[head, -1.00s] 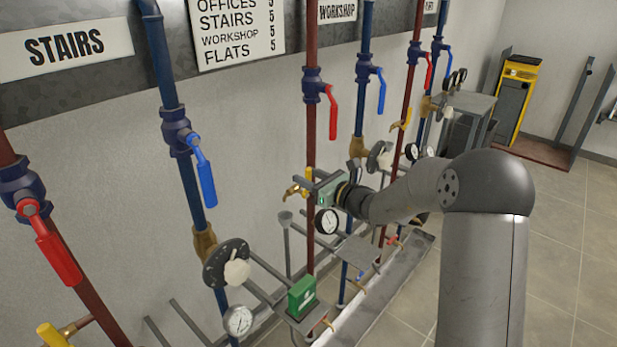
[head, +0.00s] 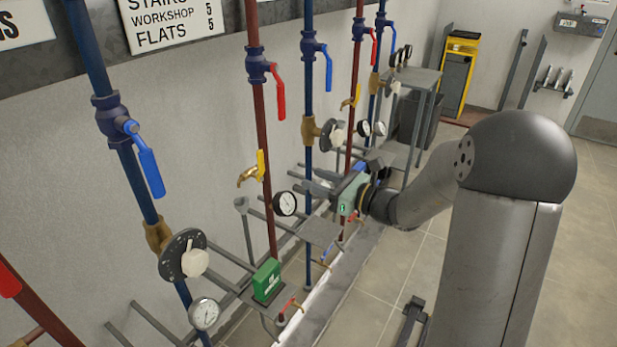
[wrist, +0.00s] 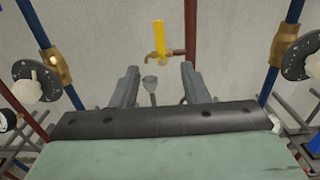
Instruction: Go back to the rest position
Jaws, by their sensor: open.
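My gripper (wrist: 160,84) is open, with nothing between its two fingers in the wrist view. In the head view my gripper (head: 318,187) points left toward the pipe wall, right of the near red pipe, and its fingertips are small and hard to make out. A brass tap with an upright yellow handle (wrist: 158,38) stands ahead of the fingers, apart from them. The same tap with its yellow handle (head: 260,164) is on the near red pipe in the head view.
Red and blue pipes with lever valves (head: 262,66) line the wall. Gauges (head: 205,313), a green box (head: 267,280) and small shelves stick out low. A grey table (head: 412,80) and a yellow cabinet (head: 459,70) stand farther back.

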